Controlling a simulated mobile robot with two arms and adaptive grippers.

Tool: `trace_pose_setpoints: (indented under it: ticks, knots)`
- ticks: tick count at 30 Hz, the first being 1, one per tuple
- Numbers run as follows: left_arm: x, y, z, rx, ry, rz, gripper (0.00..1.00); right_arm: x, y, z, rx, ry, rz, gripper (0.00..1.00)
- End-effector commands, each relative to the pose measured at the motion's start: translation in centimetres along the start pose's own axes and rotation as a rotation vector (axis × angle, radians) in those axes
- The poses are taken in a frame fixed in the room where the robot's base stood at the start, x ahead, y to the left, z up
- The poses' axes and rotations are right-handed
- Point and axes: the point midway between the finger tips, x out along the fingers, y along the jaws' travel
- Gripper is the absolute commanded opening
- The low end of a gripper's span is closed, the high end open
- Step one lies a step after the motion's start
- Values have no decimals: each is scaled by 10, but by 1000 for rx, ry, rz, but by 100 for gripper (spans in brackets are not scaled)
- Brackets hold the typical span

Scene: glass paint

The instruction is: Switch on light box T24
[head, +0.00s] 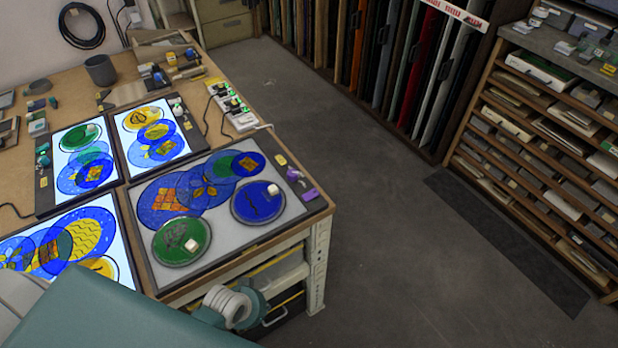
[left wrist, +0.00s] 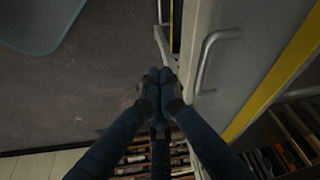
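Several light boxes lie on the wooden workbench in the head view. The front right light box (head: 287,223) has a dull grey, unlit panel with blue and green glass discs on it. A small purple part (head: 309,193) sits on its right edge strip, beside a yellow tag. The back left box (head: 66,137), the back middle box (head: 125,137) and the front left box (head: 122,245) glow white. Their tags are too small to read, so I cannot tell which is T24. In the left wrist view my left gripper (left wrist: 160,76) is shut and empty. My right gripper is not in view.
A power strip (head: 234,108) with green lights and plugs lies at the bench's right edge. A grey drawer front with a metal handle (left wrist: 207,62) is close beside my left gripper. Open floor (head: 400,240) lies right of the bench, before the shelves (head: 545,140).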

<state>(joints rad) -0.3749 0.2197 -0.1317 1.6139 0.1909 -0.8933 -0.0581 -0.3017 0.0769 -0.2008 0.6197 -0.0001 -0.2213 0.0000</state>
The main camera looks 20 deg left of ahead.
Motion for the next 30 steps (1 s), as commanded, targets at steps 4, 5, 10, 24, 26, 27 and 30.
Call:
trace_pose_setpoints:
  ticks: [4,5,10,24,26,27,30]
  knots:
    - [-66,7,-49,38,51,27,0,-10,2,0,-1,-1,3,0]
    - [-76,8,-55,45,59,32,0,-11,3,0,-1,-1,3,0]
    - [-130,12,-93,97,116,62,0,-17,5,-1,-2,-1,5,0]
    - [-238,19,-179,309,296,172,0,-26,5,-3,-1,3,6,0]
    - [-244,13,-195,329,333,190,0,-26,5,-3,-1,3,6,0]
    - [-248,8,-206,341,356,201,0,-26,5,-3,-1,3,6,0]
    - [-263,-4,-234,367,417,224,0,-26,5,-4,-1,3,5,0]
